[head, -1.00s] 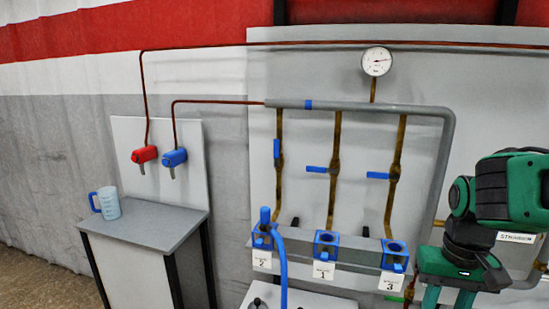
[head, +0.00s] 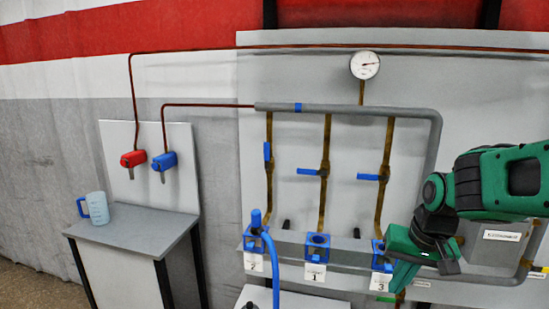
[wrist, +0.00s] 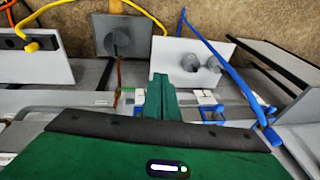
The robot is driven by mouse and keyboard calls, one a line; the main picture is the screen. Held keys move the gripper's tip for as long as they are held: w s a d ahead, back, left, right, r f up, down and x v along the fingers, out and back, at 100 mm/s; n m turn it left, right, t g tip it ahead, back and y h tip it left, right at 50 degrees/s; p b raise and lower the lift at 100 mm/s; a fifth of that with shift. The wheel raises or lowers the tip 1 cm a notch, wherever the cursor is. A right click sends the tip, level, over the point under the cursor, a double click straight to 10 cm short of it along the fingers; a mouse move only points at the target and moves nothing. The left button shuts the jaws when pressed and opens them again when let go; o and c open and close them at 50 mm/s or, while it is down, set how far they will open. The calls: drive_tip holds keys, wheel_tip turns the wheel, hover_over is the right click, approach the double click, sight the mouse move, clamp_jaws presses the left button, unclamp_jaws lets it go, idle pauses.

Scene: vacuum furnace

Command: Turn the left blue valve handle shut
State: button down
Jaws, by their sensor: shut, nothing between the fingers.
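The left blue valve handle (head: 267,151) stands upright, in line with its brass pipe. The middle handle (head: 307,172) and the right handle (head: 368,177) stick out sideways, across their pipes. My gripper (head: 400,282) is low at the right in the head view, beside the blue holder marked 3, apart from all three handles and well right of the left one. In the wrist view my green fingers (wrist: 160,88) are together with nothing between them. I cannot make out the left handle in the wrist view.
A gauge (head: 365,65) sits above the grey header pipe (head: 365,109). Blue holders (head: 317,246) line the shelf below, with a blue hose (head: 274,275) rising at the left one. A side table (head: 130,232) holds a jug (head: 97,208). The space before the handles is clear.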

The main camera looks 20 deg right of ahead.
drive_tip(key=w+a+r+m+t+y, duration=0.1)
drive_tip(key=w+a+r+t, duration=0.1)
drive_tip(key=w, duration=0.5)
drive_tip(key=w+a+r+m+t+y, duration=0.1)
drive_tip(key=w+a+r+t, duration=0.15)
drive_tip(key=w, duration=0.55)
drive_tip(key=w+a+r+t+y, duration=0.1)
drive_tip(key=w+a+r+t, duration=0.15)
drive_tip(key=w, duration=0.45)
drive_tip(key=w+a+r+m+t+y, duration=0.1)
drive_tip(key=w+r+m+t, duration=0.5)
drive_tip(key=w+r, duration=0.4)
drive_tip(key=shift+w+a+r+t+y, duration=0.15)
drive_tip(key=shift+w+r+t+y, duration=0.25)
drive_tip(key=shift+t, duration=0.3)
approach(267, 157)
drive_tip(key=w+d+r, duration=0.2)
drive_tip(key=w+d, duration=0.1)
drive_tip(key=d, duration=0.1)
drive_tip(key=w+a, duration=0.1)
drive_tip(key=a, duration=0.1)
drive_tip(key=w+a, duration=0.2)
